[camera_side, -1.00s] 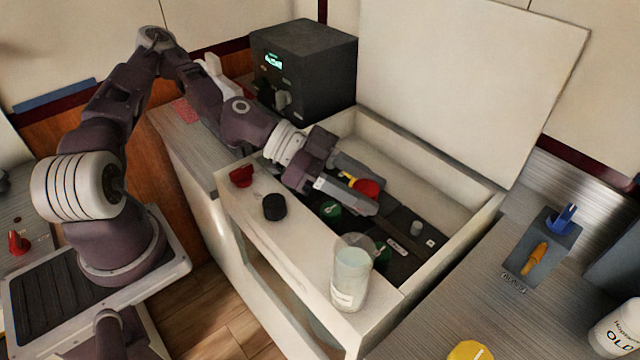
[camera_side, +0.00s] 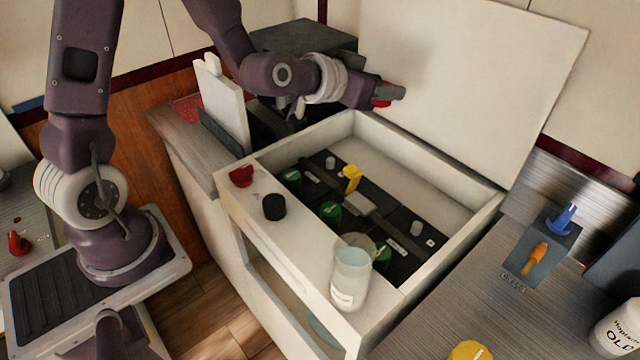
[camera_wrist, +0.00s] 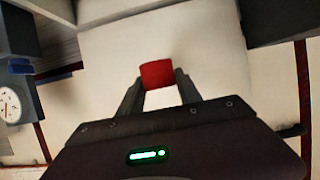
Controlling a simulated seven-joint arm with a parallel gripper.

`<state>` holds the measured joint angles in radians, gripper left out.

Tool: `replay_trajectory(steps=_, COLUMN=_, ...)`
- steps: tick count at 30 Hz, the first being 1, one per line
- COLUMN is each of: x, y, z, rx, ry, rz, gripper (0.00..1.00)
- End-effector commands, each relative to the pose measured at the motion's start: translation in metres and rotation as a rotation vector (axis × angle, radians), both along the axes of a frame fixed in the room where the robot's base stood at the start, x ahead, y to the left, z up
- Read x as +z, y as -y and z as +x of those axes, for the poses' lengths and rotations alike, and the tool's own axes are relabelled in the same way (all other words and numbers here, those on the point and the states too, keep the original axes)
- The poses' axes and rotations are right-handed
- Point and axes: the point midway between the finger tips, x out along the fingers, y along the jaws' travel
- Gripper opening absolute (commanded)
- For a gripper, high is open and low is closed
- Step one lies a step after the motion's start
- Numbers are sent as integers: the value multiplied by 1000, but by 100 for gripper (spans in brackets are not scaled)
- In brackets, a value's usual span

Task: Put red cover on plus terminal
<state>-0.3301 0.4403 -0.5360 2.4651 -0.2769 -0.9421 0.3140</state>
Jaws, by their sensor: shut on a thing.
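My gripper (camera_side: 388,94) is raised above the back of the open white box, in front of its lifted lid. It is shut on a red cover (camera_side: 381,102), mostly hidden by the fingers. The wrist view shows the red cover (camera_wrist: 157,74) between both fingertips. Inside the box, two bare grey posts stand on a dark panel: one at the back left (camera_side: 331,162) and one at the right (camera_side: 416,228). A small white mark (camera_side: 430,243) sits beside the right post. I cannot read which is plus.
The box's front ledge holds a red knob-like piece (camera_side: 241,176), a black cap (camera_side: 274,207) and a glass jar (camera_side: 350,278). A dark device (camera_side: 300,40) stands behind, left of the lid.

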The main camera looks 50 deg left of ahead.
Motion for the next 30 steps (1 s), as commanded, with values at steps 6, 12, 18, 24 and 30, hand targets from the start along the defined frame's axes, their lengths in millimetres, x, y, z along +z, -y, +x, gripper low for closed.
replay_trajectory(steps=6, x=4, y=-55, z=3, rx=20, ry=0, rz=-4, gripper=2)
replay_trajectory(steps=12, x=3, y=-71, z=0, rx=10, ry=-3, rz=0, gripper=2)
replay_trajectory(steps=18, x=17, y=-48, z=19, rx=-77, ry=5, rz=2, gripper=2)
replay_trajectory(steps=24, x=42, y=11, z=48, rx=-324, ry=5, rz=2, gripper=2)
replay_trajectory(steps=30, x=49, y=50, z=55, rx=-515, ry=3, rz=1, gripper=2)
